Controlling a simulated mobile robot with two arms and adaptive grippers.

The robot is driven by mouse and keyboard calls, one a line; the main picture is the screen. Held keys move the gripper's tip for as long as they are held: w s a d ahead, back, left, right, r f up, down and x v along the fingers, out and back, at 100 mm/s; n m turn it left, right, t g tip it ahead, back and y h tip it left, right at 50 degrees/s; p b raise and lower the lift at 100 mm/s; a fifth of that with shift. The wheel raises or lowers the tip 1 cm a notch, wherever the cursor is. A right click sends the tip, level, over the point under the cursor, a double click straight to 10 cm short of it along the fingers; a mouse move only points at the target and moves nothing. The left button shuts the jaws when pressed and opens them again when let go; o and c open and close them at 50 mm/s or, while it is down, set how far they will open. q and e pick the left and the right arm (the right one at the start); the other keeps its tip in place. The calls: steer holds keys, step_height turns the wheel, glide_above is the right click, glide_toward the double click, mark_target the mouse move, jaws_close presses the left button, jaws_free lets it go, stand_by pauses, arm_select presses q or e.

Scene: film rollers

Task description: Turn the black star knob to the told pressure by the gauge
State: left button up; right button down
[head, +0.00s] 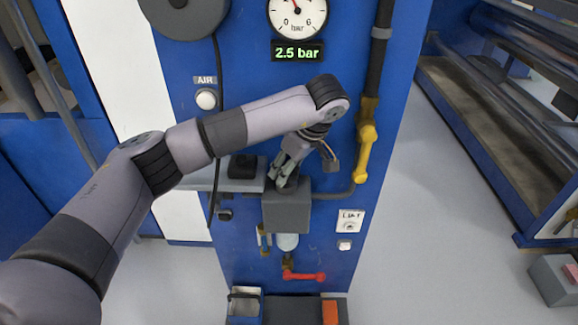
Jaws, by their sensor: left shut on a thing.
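The round white gauge (297,14) is at the top of the blue panel, cut off by the frame edge. Its red needle points up and to the left, and its marks 0 and 6 and the word bar show. A green display (297,53) below it reads 2.5 bar. My left gripper (284,181) points down at the top of the grey regulator block (287,211) and is shut on the dark knob there. The fingers and wrist hide most of the knob, so its star shape cannot be made out. My right gripper is not in view.
A yellow-handled valve (365,150) on a black pipe is right of my wrist. A red lever (305,276) sits below the block. A white AIR button (206,99) is on the left. Open grey floor (430,240) lies right of the panel.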

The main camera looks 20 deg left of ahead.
arm_select(q)
steer(key=shift+a+m+t+b, duration=0.1)
steer(key=shift+m+t+b, duration=0.3)
steer(key=shift+m+b, duration=0.45)
steer(key=shift+s+m+h, duration=0.1)
steer(key=shift+m+h, duration=0.2)
steer(key=shift+m, duration=0.25)
steer(key=o, duration=0.9)
steer(key=shift+c, duration=0.2)
steer(key=shift+r, duration=0.15)
steer(key=v, duration=1.1)
steer(key=shift+s+r, duration=0.2)
steer(key=shift+r, duration=0.15)
